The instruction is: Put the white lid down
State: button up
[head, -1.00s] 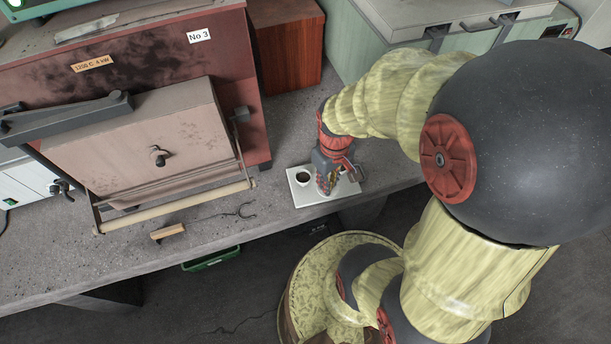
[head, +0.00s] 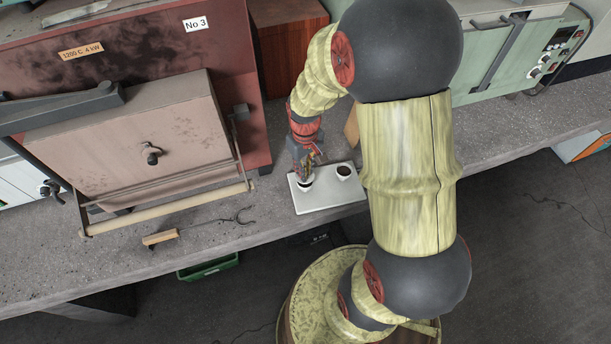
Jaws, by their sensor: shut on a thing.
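My gripper (head: 305,174) points down over the left part of a white tray (head: 328,199) on the bench. It is shut on the white lid, which is too small and covered by the fingers to make out clearly. A small white cup (head: 305,187) shows right below the fingertips; I cannot tell whether the lid touches it.
A furnace (head: 140,150) with a long bar handle stands left of the tray. A wood-handled hook tool (head: 160,237) lies near the bench's front edge. A reddish-brown block (head: 288,45) stands behind. The bench (head: 495,130) is clear at right.

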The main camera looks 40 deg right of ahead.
jog(key=shift+s+f+b, duration=0.1)
jog(key=shift+f+b, duration=0.35)
jog(key=shift+f, duration=0.8)
grip_shut()
jog(key=shift+f, duration=0.25)
jog(key=o, duration=0.8)
grip_release()
jog(key=s+a+r+t+p, duration=0.1)
jog(key=s+a+r+p, duration=0.15)
jog(key=r, duration=1.05)
jog(key=s+a+r+t+p, duration=0.15)
jog(key=a+r, duration=0.25)
jog(key=r, duration=0.8)
jog(key=s+a+r+t, duration=0.3)
jog(key=s+a+r, duration=0.2)
jog(key=s+r, duration=0.3)
jog(key=shift+a+r+p, duration=0.3)
jog(key=shift+r+p, duration=0.1)
jog(key=shift+r, duration=0.1)
jog(key=shift+s, duration=0.1)
